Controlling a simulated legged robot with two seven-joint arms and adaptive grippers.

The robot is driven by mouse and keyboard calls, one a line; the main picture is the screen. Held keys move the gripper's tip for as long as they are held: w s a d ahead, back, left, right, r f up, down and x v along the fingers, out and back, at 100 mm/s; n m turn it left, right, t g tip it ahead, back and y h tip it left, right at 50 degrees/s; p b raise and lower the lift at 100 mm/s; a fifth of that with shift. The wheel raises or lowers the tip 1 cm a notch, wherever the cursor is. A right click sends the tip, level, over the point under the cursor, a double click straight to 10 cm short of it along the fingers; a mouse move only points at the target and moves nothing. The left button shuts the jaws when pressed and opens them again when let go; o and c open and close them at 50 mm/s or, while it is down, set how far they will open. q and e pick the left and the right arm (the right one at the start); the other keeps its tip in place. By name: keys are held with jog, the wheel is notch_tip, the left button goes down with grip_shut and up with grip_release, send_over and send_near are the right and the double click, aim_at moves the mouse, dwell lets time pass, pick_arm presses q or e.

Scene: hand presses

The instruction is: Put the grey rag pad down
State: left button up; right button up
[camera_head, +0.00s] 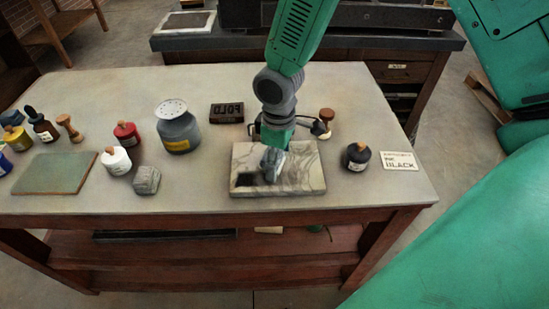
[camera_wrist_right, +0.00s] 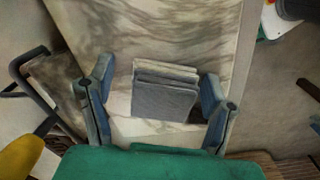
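The grey rag pad (camera_wrist_right: 165,95), a folded layered block, lies between the two fingers of my right gripper (camera_wrist_right: 158,80) in the right wrist view, over the pale veined marble slab (camera_wrist_right: 150,30). A gap shows at its left side and a narrow one at its right, so the fingers look open around it. In the head view my right gripper (camera_head: 272,160) points down over the marble slab (camera_head: 305,178) and mostly hides the pad. Whether the pad touches the slab is hard to tell. My left gripper is in neither view.
A black patch (camera_head: 246,180) marks the slab's left part. A black ink jar (camera_head: 358,157) and label card (camera_head: 399,161) stand right. Left are a grey folded block (camera_head: 146,180), white bottle (camera_head: 116,161), grey canister (camera_head: 178,130) and green mat (camera_head: 55,173). Bare table lies left of the slab.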

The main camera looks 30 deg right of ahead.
aim_at(280, 153)
jog(key=shift+d+f, duration=0.1)
jog(key=shift+d, duration=0.35)
jog(key=shift+a, duration=0.25)
jog(key=r, duration=0.4)
jog(key=shift+w+a+p, duration=0.1)
jog(key=shift+a+p, duration=0.25)
pick_arm(q)
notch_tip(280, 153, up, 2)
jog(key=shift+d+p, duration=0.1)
jog(key=shift+p, duration=0.5)
pick_arm(e)
notch_tip(280, 153, up, 9)
jog(key=shift+f, duration=0.2)
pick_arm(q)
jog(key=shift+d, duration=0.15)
pick_arm(e)
jog(key=shift+d, duration=0.25)
